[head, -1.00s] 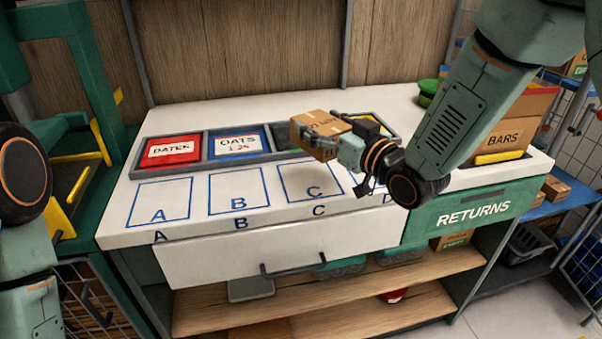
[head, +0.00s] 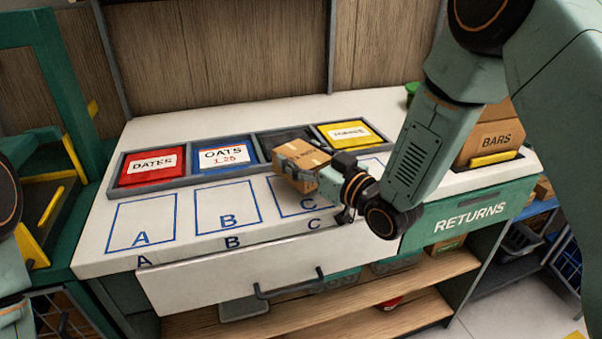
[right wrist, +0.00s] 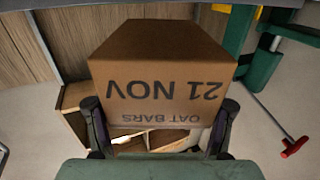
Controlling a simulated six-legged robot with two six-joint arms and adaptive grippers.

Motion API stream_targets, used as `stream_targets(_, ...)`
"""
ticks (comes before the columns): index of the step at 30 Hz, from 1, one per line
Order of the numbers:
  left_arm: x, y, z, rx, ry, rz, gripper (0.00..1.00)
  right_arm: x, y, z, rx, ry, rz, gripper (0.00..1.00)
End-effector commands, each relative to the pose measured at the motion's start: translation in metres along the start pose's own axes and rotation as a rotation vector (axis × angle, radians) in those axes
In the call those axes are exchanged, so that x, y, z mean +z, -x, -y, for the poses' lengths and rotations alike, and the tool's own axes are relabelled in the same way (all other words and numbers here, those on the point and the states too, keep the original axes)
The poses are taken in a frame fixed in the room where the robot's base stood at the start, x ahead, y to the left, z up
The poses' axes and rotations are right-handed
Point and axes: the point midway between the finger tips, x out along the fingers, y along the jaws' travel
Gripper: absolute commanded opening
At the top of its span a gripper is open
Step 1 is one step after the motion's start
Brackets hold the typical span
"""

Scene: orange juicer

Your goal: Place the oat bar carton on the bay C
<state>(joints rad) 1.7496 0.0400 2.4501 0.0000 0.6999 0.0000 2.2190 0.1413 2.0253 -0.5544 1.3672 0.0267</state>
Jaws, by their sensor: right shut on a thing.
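The oat bar carton (head: 301,160) is a brown cardboard box. In the right wrist view the carton (right wrist: 160,75) reads "OAT BARS" and "21 NOV" upside down, between the two dark fingers. My right gripper (head: 322,176) is shut on the carton, over the counter. In the head view the carton appears above the back part of bay C (head: 290,204), a blue outlined square; whether it touches the counter I cannot tell. The carton and gripper hide part of bay C. My left gripper is outside the views; only part of the left arm shows at the left edge.
Bay A (head: 141,225) and bay B (head: 227,207) are empty. Behind them a grey tray holds a red DATES bin (head: 152,166), a blue OATS bin (head: 225,155) and a yellow bin (head: 354,135).

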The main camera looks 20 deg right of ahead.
Motion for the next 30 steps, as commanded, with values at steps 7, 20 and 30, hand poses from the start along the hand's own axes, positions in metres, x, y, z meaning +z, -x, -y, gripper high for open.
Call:
stream_targets(7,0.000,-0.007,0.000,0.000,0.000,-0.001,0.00,0.032,-0.002,0.001,-0.001,0.000,0.001,0.31)
stream_targets(20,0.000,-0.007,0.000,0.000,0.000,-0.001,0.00,0.035,-0.004,0.001,-0.001,0.001,0.000,0.83)
stream_targets(30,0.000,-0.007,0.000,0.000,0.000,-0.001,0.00,0.035,-0.004,0.001,-0.001,0.000,0.000,0.93)
